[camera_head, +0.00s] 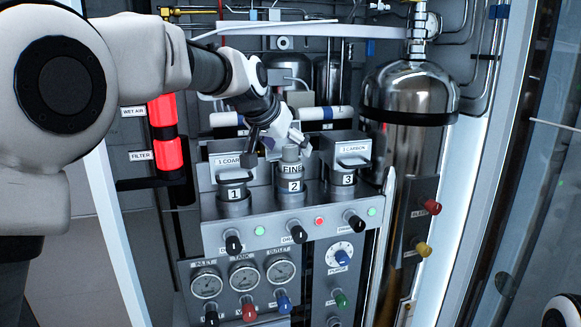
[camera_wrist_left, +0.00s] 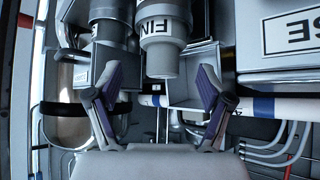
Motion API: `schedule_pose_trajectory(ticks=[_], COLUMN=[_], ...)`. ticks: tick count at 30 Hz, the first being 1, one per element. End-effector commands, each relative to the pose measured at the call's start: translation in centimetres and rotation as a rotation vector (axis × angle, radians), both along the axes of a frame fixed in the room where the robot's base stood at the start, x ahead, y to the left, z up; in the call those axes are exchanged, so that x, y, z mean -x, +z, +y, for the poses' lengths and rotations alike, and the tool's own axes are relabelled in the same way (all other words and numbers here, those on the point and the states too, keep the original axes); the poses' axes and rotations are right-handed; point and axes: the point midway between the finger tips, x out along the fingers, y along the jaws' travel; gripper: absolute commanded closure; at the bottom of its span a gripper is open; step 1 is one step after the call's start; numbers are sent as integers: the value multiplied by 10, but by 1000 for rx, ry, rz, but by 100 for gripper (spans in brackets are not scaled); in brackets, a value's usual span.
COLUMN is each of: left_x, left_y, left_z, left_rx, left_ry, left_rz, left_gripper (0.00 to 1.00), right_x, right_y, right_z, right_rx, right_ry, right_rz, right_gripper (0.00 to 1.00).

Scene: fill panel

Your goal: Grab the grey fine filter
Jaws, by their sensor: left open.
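The grey fine filter (camera_head: 292,168), a cylinder with a narrower top and a FINE label, stands upright in the middle socket marked 2 (camera_head: 290,186). In the left wrist view the filter (camera_wrist_left: 162,38) appears upside down, its narrow end pointing toward the space between the fingers. My left gripper (camera_head: 277,142) is just above the filter's top; it also shows in the left wrist view (camera_wrist_left: 150,88). Its fingers are spread wide with nothing between them, one on either side of the filter's line. The gripper partly hides the area behind the filter. My right gripper is not seen.
Socket 1 (camera_head: 234,193) with a box marked COARSE stands left, and socket 3 (camera_head: 342,178) with a box marked CARBON stands right, both close by. Knobs and gauges (camera_head: 243,279) fill the panel below. A shiny metal tank (camera_head: 408,90) stands right; pipes run behind.

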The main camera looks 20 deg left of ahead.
Motion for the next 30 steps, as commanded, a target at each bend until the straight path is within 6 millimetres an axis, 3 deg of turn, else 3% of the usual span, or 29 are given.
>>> schedule_pose_trajectory(ticks=[4, 11, 15, 16, 17, 26, 30], left_x=[-16, -18, -18, -18, -18, -18, -18], left_y=[-16, -19, -19, -19, -19, -19, -1], left_z=[-2, -3, -3, -3, -3, -3, -3], left_rx=[0, 0, 0, 0, 0, -1, -1], left_ry=[1, 1, 1, 1, 1, 1, 0], left_rz=[2, 1, 1, 1, 1, 3, -2], left_gripper=[20, 20, 70, 80, 85, 85, 85], right_x=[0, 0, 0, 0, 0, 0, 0], right_y=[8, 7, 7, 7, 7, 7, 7], right_z=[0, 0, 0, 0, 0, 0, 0], right_rx=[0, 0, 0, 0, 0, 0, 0], right_ry=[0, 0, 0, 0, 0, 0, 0], right_rz=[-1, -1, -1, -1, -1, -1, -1], right_gripper=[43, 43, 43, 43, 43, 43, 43])
